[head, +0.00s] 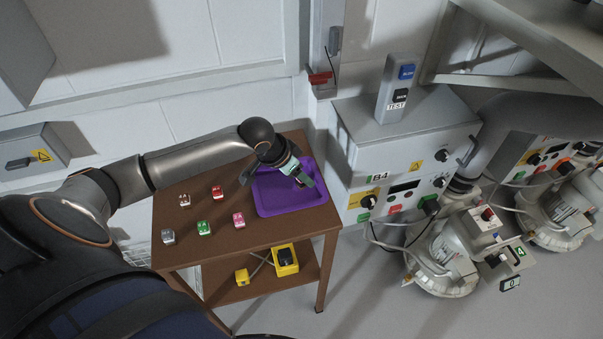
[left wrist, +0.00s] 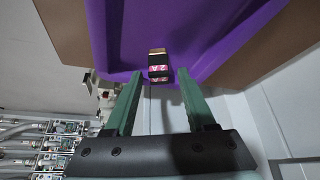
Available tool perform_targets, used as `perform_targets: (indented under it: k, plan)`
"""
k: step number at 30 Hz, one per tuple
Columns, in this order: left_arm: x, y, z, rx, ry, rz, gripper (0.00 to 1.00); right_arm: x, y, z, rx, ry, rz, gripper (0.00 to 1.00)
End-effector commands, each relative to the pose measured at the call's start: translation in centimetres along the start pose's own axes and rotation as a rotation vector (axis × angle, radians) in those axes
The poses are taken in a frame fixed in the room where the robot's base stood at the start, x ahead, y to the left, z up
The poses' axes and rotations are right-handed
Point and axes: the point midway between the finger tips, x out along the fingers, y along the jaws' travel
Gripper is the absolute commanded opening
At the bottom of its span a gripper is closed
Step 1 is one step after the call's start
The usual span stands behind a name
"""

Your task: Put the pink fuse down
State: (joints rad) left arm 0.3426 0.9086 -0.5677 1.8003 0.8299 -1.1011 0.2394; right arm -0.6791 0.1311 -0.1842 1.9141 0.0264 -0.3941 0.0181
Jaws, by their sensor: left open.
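A small fuse (left wrist: 158,66) with a pink "2 A" band, dark bands and a tan end shows in the left wrist view. It lies against the purple tray (left wrist: 215,30), between and just beyond my spread fingertips. My left gripper (left wrist: 160,76) is open, with a gap on both sides of the fuse. In the head view my left gripper (head: 303,180) is low over the purple tray (head: 270,200), and the fuse there is mostly hidden by the fingers. Another pink fuse-like block (head: 238,220) sits on the brown table, left of the tray. My right gripper is not in view.
Red (head: 217,192), green (head: 204,228), grey (head: 168,237) and brown (head: 184,200) blocks stand on the table (head: 225,252) left of the tray. A grey B4 control cabinet (head: 400,150) stands close to the right. A yellow box (head: 285,261) is on the lower shelf.

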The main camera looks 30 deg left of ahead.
Motion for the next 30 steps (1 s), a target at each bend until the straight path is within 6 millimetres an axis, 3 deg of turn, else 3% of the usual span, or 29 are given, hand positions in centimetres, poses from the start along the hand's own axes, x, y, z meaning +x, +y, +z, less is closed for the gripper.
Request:
perform_targets:
  k: [15,21,30]
  plan:
    - [-9.9,-0.1,0.0,0.002,0.000,-0.003,0.56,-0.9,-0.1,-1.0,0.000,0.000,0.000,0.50]
    - [-11.4,0.0,0.0,0.000,-0.001,-0.001,0.56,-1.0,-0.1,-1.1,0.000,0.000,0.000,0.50]
    - [-11.5,0.0,0.0,0.000,0.000,0.000,0.56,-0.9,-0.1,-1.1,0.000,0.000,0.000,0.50]
